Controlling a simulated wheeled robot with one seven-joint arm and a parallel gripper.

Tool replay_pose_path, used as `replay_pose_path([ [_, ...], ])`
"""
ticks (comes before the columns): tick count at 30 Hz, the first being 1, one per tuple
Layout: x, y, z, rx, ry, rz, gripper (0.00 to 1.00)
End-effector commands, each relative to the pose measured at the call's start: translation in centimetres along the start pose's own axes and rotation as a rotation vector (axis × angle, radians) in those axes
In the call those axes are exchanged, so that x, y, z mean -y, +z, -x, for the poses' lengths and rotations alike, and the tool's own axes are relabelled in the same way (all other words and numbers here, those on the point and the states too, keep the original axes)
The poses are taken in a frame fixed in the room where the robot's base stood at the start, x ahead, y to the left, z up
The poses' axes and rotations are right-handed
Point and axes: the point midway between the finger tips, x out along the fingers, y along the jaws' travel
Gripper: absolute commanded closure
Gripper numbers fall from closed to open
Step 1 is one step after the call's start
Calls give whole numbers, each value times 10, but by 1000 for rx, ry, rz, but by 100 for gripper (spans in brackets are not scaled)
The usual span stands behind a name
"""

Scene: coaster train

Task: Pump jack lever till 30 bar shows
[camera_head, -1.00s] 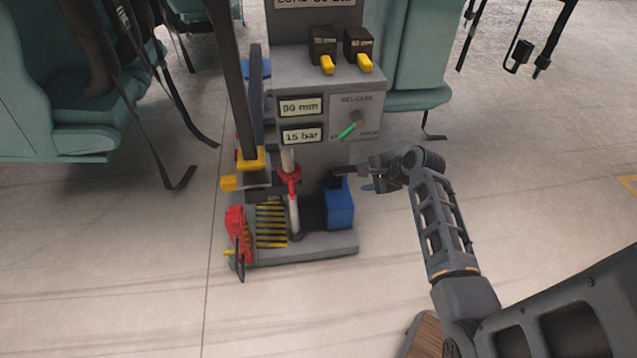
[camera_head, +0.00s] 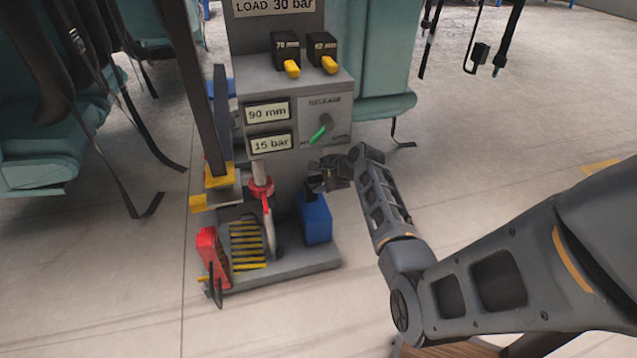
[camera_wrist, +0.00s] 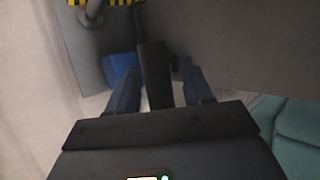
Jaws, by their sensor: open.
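The jack stand (camera_head: 310,88) carries a pressure display (camera_head: 271,142) reading "15 bar". A blue pump block (camera_head: 316,220) sits on its base, with a dark upright handle (camera_head: 312,187) above it that looks like the jack lever. My gripper (camera_head: 326,175) is at this handle, on its right side in the head view. In the wrist view, a dark bar (camera_wrist: 154,70) stands between the two spread fingers of my gripper (camera_wrist: 160,85), with gaps on both sides. The blue block (camera_wrist: 121,66) shows beyond the left finger. Exact contact cannot be told.
A "90 mm" display (camera_head: 267,112), a green-tipped release knob (camera_head: 319,133) and two black blocks with yellow tabs (camera_head: 286,52) are above. A red-collared rod (camera_head: 262,187) stands left of the blue block. Teal seats (camera_head: 373,70) stand behind.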

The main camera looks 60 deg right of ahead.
Motion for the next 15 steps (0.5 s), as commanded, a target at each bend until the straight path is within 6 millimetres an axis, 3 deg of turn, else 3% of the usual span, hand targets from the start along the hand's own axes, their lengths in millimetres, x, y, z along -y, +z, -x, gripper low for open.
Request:
replay_pose_path([
  [7,0,0,-1,0,0,0,49],
  [15,0,0,-1,0,0,0,74],
])
